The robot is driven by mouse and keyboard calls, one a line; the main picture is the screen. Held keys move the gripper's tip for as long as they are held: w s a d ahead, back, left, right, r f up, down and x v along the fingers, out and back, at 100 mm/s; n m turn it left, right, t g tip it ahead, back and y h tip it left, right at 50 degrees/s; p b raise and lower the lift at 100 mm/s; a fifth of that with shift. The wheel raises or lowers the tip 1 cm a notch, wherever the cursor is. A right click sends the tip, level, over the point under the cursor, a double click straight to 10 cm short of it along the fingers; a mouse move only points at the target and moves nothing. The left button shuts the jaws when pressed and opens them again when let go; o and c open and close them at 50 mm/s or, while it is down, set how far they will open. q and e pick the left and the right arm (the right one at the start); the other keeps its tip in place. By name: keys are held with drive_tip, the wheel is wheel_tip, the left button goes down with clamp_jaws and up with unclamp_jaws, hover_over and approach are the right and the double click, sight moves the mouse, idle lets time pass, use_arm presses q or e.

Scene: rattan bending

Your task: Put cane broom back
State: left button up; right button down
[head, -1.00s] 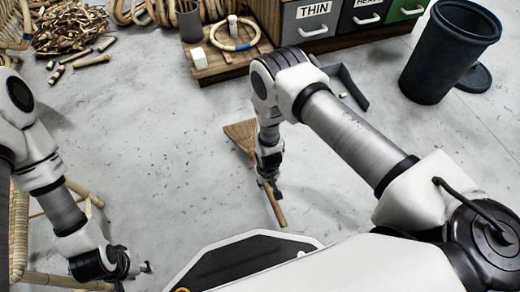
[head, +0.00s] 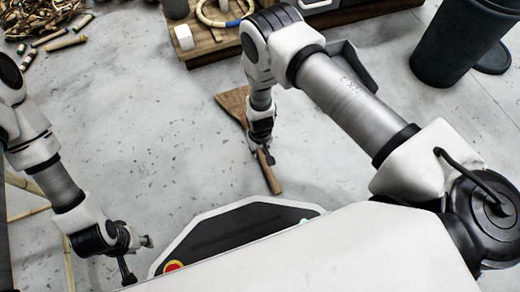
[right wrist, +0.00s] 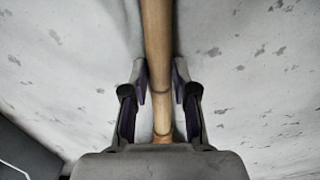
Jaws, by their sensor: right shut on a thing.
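The cane broom (head: 233,101) has tan bristles pointing to the upper left in the head view and a wooden handle (head: 271,178) running down to the right. My right gripper (head: 260,155) is shut around the handle. The right wrist view shows the handle (right wrist: 156,40) between the two fingers (right wrist: 160,85). I cannot tell how far the broom is off the floor. My left gripper (head: 140,248) hangs at the lower left, apart from the broom. Its jaws are too small and dark to read.
A grey dustpan (head: 352,66) lies beyond my right arm. A dark bin (head: 458,42) stands at the upper right. A wooden platform (head: 203,50) holds a white block (head: 183,37) and a cane ring. Cane offcuts (head: 66,42) lie at the upper left. Floor left of the broom is clear.

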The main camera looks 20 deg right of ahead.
drive_tip(key=shift+f, duration=0.25)
drive_tip(key=c, duration=0.9)
unclamp_jaws()
drive_tip(key=shift+r, duration=0.15)
wheel_tip(320, 180, up, 12)
drive_tip(key=p, duration=1.2)
drive_tip(key=shift+r, duration=0.15)
drive_tip(key=shift+s+d, duration=0.1)
